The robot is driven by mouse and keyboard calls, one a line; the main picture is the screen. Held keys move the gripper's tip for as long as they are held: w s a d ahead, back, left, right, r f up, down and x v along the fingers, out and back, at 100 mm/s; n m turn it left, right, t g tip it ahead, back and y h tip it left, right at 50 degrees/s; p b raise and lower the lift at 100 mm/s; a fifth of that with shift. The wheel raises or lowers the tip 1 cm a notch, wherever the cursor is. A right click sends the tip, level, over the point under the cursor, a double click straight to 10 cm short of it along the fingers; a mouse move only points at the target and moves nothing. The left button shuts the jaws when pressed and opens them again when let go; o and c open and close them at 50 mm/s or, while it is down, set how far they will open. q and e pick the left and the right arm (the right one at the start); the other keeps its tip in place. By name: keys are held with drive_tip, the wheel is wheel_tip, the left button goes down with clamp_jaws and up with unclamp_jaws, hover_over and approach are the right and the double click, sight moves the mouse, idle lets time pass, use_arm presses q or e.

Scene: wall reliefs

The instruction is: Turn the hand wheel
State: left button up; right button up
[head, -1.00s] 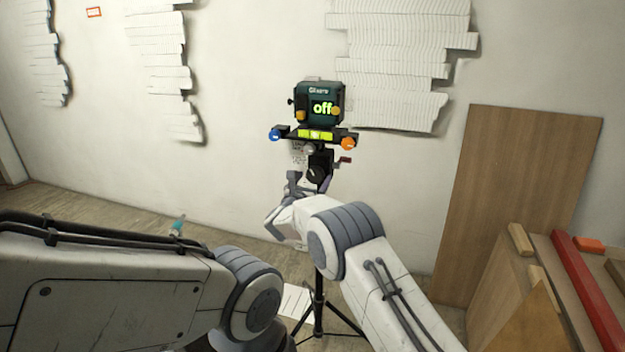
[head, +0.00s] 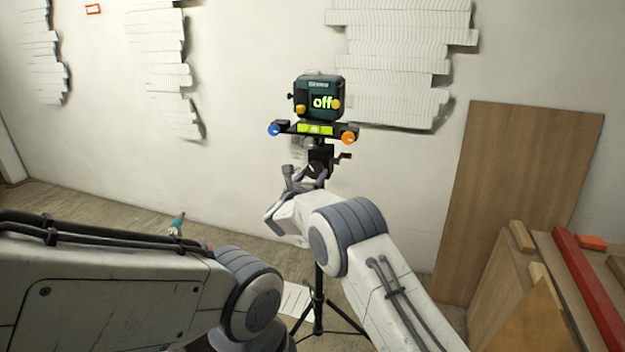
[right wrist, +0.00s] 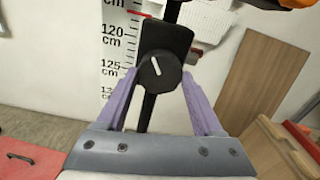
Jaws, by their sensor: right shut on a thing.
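The hand wheel (right wrist: 157,72) is a round black knob with a white mark line, on a black block of a tripod stand. In the right wrist view the mark tilts up to the left. My right gripper (right wrist: 160,76) has its purple fingers on either side of the knob and is shut on it. In the head view my right gripper (head: 305,178) is at the stand just below the device and hides the knob. The dark green device (head: 319,99) on top reads "off". My left gripper is not in view; only its arm shows.
A bar with a blue knob (head: 274,130) and an orange knob (head: 348,138) is under the device. A small red-tipped handle (head: 346,156) sticks out right. A brown board (head: 510,190) leans on the wall, with wood pieces at right.

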drive_tip(key=n+b, duration=0.1)
drive_tip(key=n, duration=0.1)
drive_tip(key=shift+f+n+b, duration=0.15)
drive_tip(key=shift+n+b, duration=0.15)
drive_tip(key=shift+b, duration=0.05)
drive_tip(key=n+b, duration=0.1)
drive_tip(key=n, duration=0.1)
drive_tip(key=shift+d+n, duration=0.1)
drive_tip(key=shift+n, duration=0.2)
drive_tip(key=n, duration=0.3)
drive_tip(key=shift+r+n, duration=0.2)
drive_tip(key=shift+n, duration=0.1)
drive_tip(key=n, duration=0.3)
drive_tip(key=shift+n+p, duration=0.4)
drive_tip(key=n+p, duration=0.1)
drive_tip(key=n, duration=0.3)
drive_tip(key=shift+r+p, duration=0.15)
drive_tip(key=shift+p, duration=0.25)
drive_tip(key=n+p, duration=0.2)
drive_tip(key=n, duration=0.4)
drive_tip(key=n+p, duration=0.2)
drive_tip(key=n, duration=0.2)
drive_tip(key=shift+n+p, duration=0.3)
drive_tip(key=n+p, duration=0.1)
drive_tip(key=n, duration=0.3)
drive_tip(key=shift+n+p, duration=0.3)
